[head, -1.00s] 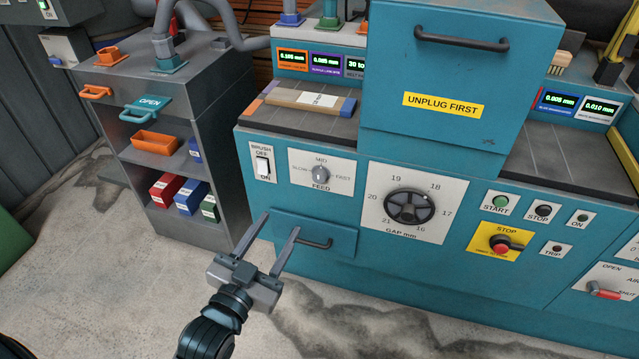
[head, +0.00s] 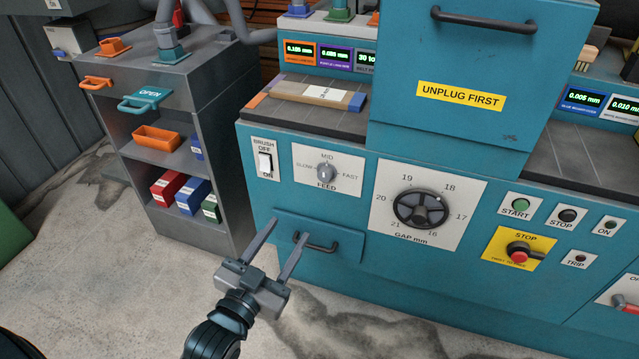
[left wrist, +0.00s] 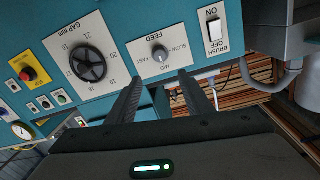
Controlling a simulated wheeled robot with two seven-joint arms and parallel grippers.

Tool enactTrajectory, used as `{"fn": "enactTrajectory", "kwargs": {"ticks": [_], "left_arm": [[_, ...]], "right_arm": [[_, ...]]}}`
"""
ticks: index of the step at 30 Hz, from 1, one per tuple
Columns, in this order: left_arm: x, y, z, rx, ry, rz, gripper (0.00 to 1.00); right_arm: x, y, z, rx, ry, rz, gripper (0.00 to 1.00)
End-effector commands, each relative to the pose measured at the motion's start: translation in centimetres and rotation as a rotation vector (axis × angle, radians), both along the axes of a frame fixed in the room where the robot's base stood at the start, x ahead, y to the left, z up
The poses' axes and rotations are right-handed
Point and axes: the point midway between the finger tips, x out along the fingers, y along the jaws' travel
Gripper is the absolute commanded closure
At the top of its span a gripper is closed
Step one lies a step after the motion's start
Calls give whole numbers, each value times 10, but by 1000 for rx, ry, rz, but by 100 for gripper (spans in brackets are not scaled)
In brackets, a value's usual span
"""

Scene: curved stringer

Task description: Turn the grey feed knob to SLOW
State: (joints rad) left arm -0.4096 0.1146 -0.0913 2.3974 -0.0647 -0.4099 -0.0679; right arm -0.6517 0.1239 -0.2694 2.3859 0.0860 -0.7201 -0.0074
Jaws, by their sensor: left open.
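The grey feed knob (head: 326,172) sits on a white plate marked SLOW, MID, FAST and FEED on the teal machine front. Its pointer appears to be near MID, but the exact setting is too small to tell. In the left wrist view the knob (left wrist: 160,54) is ahead of the fingers, with the plate upside down. My left gripper (head: 285,240) is open and empty, below and left of the knob, in front of the teal drawer. It is apart from the knob. My right gripper does not show.
A black drawer handle (head: 316,244) sticks out near the left fingertips. The brush switch (head: 265,163) is left of the knob. The gap handwheel (head: 420,209) is to its right. A grey shelf cart (head: 222,120) stands at left. The space before the feed plate is clear.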

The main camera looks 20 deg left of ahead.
Motion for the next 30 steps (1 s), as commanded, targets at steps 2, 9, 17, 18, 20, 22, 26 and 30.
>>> {"fn": "enactTrajectory", "kwargs": {"ticks": [2,9,17,18,20,22,26,30], "left_arm": [[1,0,0,0,0,0,53],[15,-2,0,0,-3,0,53],[48,-5,0,0,-3,-1,53],[55,-6,0,0,-3,-1,53],[64,-7,0,0,-2,0,53],[76,-8,0,0,-3,-1,53],[97,-10,-1,-1,-1,0,53],[120,-13,0,-1,-2,0,53]], "right_arm": [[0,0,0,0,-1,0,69],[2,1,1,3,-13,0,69],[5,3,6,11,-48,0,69],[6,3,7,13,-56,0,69],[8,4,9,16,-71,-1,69],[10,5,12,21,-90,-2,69],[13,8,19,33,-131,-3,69],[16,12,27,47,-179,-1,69]]}}
